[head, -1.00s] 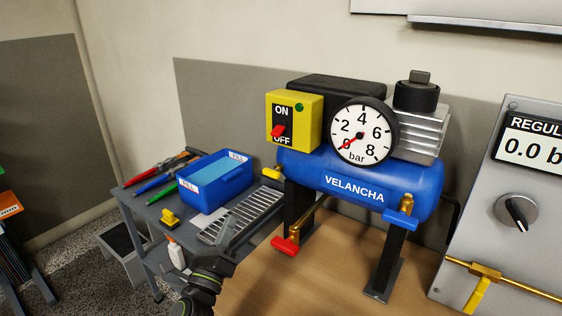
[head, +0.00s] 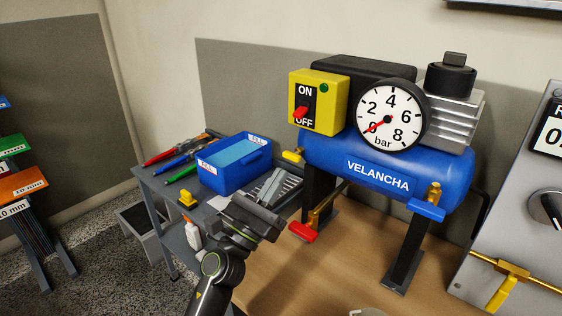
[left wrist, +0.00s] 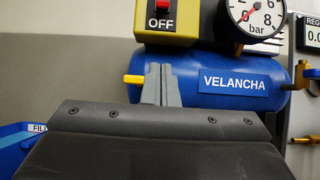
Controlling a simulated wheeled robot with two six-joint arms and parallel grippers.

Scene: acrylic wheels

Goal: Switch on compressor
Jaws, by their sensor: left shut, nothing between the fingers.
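The compressor has a blue tank (head: 385,175) marked VELANCHA on dark legs. A yellow switch box (head: 330,98) with ON and OFF labels sits at its upper left, and its red lever (head: 300,113) points down toward OFF. The gauge (head: 390,115) needle is near 0. My left gripper (head: 272,182) is shut and empty, in front of the tank's left end and below the switch box. In the left wrist view its fingers (left wrist: 160,84) appear below the switch box (left wrist: 165,36) and its red lever (left wrist: 162,5), apart from them. My right gripper is not in view.
A red-handled valve (head: 303,231) hangs below the tank's left end. A side table holds a blue bin (head: 235,168), tools and a glue bottle (head: 193,233). The regulator panel (head: 520,215) stands at the right.

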